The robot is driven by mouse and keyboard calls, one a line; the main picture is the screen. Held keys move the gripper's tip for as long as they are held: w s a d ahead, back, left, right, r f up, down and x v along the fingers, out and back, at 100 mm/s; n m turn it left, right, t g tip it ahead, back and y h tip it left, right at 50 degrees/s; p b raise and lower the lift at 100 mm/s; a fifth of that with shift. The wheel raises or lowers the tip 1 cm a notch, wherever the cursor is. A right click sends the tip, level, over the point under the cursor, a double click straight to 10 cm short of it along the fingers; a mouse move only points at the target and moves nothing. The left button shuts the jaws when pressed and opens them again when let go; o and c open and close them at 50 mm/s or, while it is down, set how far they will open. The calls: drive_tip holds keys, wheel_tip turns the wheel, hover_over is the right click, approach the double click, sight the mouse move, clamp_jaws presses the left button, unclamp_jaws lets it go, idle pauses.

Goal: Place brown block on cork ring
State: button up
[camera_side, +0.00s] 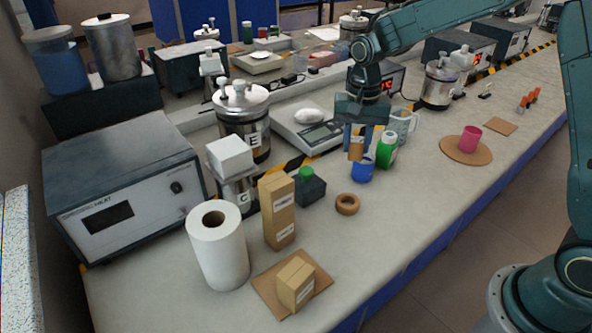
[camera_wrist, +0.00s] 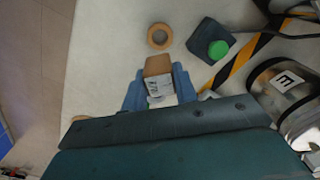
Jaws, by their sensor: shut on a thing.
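The brown block (camera_side: 356,151) is held between the blue fingers of my gripper (camera_side: 358,146), above the bench. In the wrist view the block (camera_wrist: 157,66) shows a brown face and a white label between the fingertips of my gripper (camera_wrist: 158,84). The cork ring (camera_side: 347,211) lies flat on the bench, in front of and slightly left of the gripper in the side view. In the wrist view the cork ring (camera_wrist: 150,38) lies beyond the block, apart from it, with nothing on it.
A blue cup (camera_side: 363,172) and a green bottle (camera_side: 387,152) stand close below and beside my gripper. A dark box with a green button (camera_side: 310,188) sits left of the ring. Bench right of the ring is clear.

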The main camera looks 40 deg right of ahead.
wheel_tip(320, 180, down, 9)
idle(0.3)
drive_tip(key=shift+f, duration=0.2)
drive_tip(key=shift+f, duration=2)
drive_tip(key=shift+f, duration=0.1)
drive_tip(key=o, duration=1)
drive_tip(key=shift+c, duration=0.2)
wheel_tip(320, 180, up, 12)
drive_tip(key=shift+f, duration=0.25)
drive_tip(key=shift+r, duration=0.35)
